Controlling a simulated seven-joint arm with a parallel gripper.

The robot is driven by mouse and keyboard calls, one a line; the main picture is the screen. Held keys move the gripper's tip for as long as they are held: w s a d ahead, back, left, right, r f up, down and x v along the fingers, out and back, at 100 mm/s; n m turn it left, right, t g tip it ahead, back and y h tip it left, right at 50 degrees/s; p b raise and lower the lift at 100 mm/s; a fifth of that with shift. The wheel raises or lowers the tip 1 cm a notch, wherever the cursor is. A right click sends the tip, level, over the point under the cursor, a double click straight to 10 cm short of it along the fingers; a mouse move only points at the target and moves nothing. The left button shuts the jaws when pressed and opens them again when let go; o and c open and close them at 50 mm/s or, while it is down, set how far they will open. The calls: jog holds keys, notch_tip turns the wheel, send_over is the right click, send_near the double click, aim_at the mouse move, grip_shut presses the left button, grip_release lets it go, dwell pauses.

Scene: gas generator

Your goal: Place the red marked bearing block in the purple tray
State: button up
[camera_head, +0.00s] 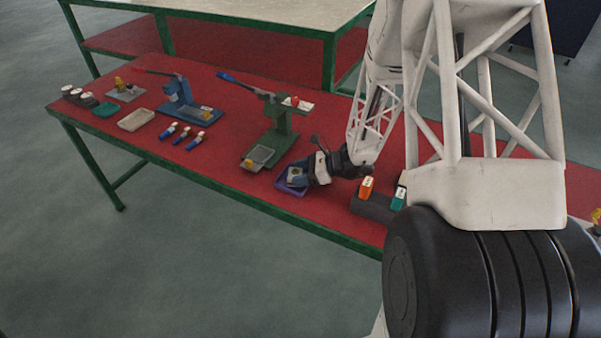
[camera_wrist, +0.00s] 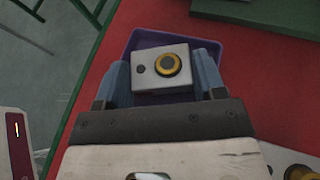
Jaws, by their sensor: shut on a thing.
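My gripper (camera_wrist: 165,75) is shut on a light grey bearing block (camera_wrist: 144,80), one blue finger on each side of it. The block shows a yellow ring around a dark centre and a smaller dark hole beside it. I see no red mark on the faces that show. The purple tray (camera_wrist: 148,38) lies under and around the block in the wrist view. In the head view, my gripper (camera_head: 297,176) is at the purple tray (camera_head: 288,191) near the table's front edge. I cannot tell whether the block touches the tray floor.
A green lever press (camera_head: 279,122) stands behind and left of the tray. A blue press (camera_head: 182,101), a beige tray (camera_head: 136,120) and several small bottles are farther left. An orange block (camera_head: 366,188) and a teal block (camera_head: 398,198) stand to the right.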

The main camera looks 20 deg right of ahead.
jog(key=shift+f, duration=0.1)
jog(key=o, duration=0.9)
jog(key=shift+c, duration=0.2)
jog(key=shift+d, duration=0.15)
jog(key=shift+v, duration=5.95)
